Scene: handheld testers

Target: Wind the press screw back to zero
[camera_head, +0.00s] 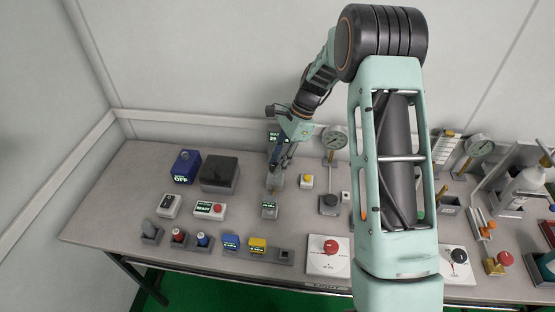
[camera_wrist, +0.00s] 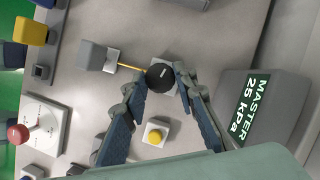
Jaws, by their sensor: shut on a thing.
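A black round knob with a short white mark (camera_wrist: 158,72), which looks like the press screw, stands on a small pale base in the wrist view. My gripper (camera_wrist: 155,79) is shut on it, with a finger on either side. In the head view my gripper (camera_head: 277,178) is low over the back middle of the bench and largely hides the knob. A grey master display (camera_wrist: 248,108) reading 25 kPa stands beside it. A thin yellow line runs from the knob's base to a grey block (camera_wrist: 92,54), seen in the head view as a small display unit (camera_head: 269,210).
A yellow button box (camera_head: 306,182) is close by on the right. A dial gauge (camera_head: 334,138) stands behind it. A blue box (camera_head: 185,167) and a dark grey box (camera_head: 220,174) are to the left. A red-knobbed panel (camera_head: 318,262) is at the front. My arm hides part of the right side.

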